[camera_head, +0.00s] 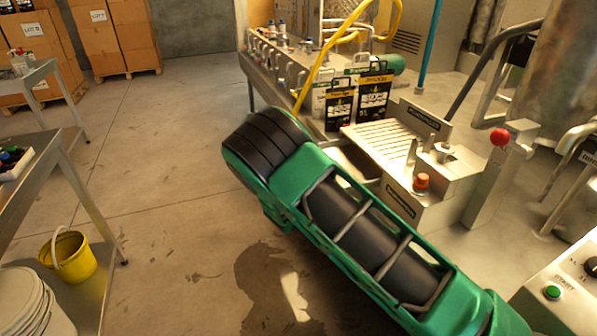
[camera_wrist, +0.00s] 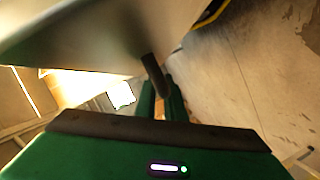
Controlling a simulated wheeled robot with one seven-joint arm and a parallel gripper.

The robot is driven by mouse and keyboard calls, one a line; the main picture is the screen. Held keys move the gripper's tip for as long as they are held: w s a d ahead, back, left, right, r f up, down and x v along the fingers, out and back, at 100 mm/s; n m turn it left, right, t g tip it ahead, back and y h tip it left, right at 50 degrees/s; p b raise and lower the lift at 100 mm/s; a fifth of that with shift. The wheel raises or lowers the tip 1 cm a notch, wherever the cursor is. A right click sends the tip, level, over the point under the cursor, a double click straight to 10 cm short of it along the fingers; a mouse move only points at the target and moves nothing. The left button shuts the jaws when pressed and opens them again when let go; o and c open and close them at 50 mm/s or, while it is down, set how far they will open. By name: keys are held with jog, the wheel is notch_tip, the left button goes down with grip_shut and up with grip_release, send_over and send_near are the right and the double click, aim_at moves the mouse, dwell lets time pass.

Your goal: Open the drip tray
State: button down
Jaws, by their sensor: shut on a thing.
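In the wrist view my green gripper (camera_wrist: 168,105) has its two fingers closed around a dark bar-like handle (camera_wrist: 152,72). The handle joins a broad, pale metal panel, apparently the drip tray (camera_wrist: 85,42), which fills the upper left of that view. In the head view a pale metal edge, apparently the same tray (camera_head: 352,160), shows just below the slatted metal top (camera_head: 378,143) of the press unit. My green and black arm covers its front and lower part there. My fingertips are hidden in the head view. How far the tray stands out cannot be told.
A metal block with a red-topped knob (camera_head: 421,183) and a red-ball lever (camera_head: 499,137) stand right of the slatted top. The floor to the left is clear up to a side table with a yellow bucket (camera_head: 74,259).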

jog(key=shift+a, duration=0.1)
jog(key=c, duration=2.1)
grip_release()
jog(key=shift+f, duration=0.1)
jog(key=v, duration=1)
jog(key=shift+s, duration=0.3)
